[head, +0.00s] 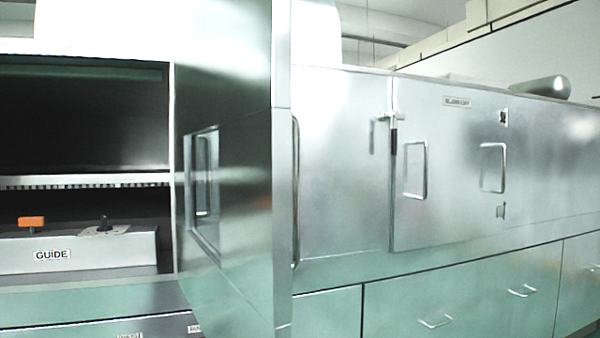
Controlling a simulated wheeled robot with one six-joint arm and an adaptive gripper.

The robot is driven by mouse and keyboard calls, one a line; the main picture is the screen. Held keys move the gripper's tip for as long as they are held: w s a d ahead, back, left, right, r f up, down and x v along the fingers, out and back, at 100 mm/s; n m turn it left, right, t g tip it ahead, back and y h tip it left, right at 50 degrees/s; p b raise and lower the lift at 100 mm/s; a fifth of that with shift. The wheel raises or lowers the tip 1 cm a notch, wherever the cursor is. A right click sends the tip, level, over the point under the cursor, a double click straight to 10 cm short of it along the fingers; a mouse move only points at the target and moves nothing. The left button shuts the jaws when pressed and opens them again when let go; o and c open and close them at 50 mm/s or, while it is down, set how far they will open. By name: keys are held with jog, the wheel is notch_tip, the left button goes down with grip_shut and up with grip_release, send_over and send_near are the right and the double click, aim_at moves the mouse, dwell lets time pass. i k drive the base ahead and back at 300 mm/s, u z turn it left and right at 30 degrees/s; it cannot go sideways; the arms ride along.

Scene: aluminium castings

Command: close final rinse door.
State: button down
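A metal door (240,215) stands swung open toward me, nearly edge-on, left of the middle of the head view. I read no "final rinse" label on this door or chamber, so I take this open door to be the one named. My gripper is not in view.
A box labelled GUIDE (75,252) with an orange block (31,221) sits in the chamber's lower part. Right of the door, a closed door (450,150) with a label, a latch and small handles lines the cabinet. Drawers (455,300) run below.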

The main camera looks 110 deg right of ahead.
aim_at(231, 62)
jog(key=k, duration=1.7)
jog(key=z, duration=1.6)
jog(key=i, duration=0.5)
jog(key=z, duration=0.15)
jog(key=k, duration=1.1)
jog(key=u, duration=0.5)
